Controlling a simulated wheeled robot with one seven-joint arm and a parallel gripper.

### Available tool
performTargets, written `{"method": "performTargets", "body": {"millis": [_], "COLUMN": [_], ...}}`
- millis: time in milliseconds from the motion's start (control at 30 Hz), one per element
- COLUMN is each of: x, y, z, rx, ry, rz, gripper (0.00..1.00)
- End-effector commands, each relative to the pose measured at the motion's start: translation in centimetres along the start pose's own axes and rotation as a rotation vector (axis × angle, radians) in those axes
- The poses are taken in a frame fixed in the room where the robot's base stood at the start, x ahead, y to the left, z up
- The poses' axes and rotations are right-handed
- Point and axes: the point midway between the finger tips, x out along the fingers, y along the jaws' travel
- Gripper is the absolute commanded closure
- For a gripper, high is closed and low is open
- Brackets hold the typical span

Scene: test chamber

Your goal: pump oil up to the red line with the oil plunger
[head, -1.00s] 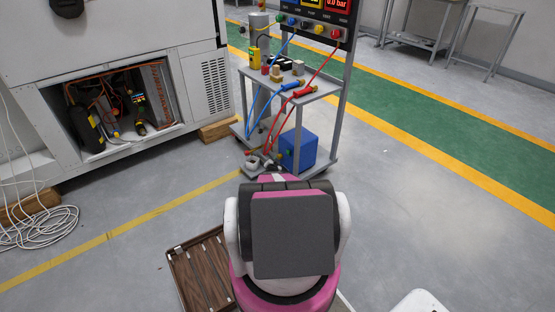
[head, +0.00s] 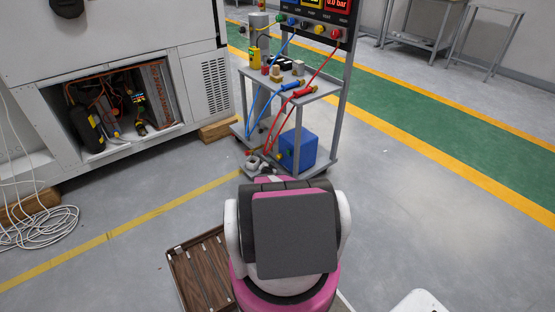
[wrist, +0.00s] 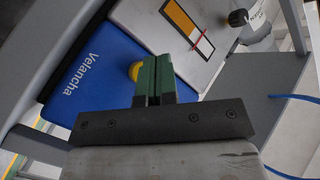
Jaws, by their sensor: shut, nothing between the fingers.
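My gripper (wrist: 153,78) has green fingers, closed together and empty, in the wrist view. A round yellow knob (wrist: 134,71), perhaps the oil plunger's end, shows just beside and partly behind the fingertips. I cannot tell whether they touch. Whether the band meets the line is unclear. In the head view my arm hides the gripper.
A grey cart (head: 330,88) carries hoses and fittings, with a blue box (head: 298,149) on its lower shelf. A black knob (wrist: 238,17) is right of the gauge. A white cabinet (head: 120,40) stands left; a brown case (head: 200,268) lies on the floor. Floor right is mostly clear.

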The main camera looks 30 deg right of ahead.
Motion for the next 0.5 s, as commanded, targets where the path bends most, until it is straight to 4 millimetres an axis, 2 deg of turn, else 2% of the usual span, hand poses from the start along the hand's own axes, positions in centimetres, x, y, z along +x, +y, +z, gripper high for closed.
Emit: {"method": "performTargets", "body": {"millis": [300, 500], "x": [-1.9, -2.1], "y": [-1.4, -1.5], "z": [1.3, 1.5], "rx": [0.001, 0.0], "ry": [0.001, 0.001], "rz": [0.0, 0.0], "gripper": [1.0, 1.0]}}
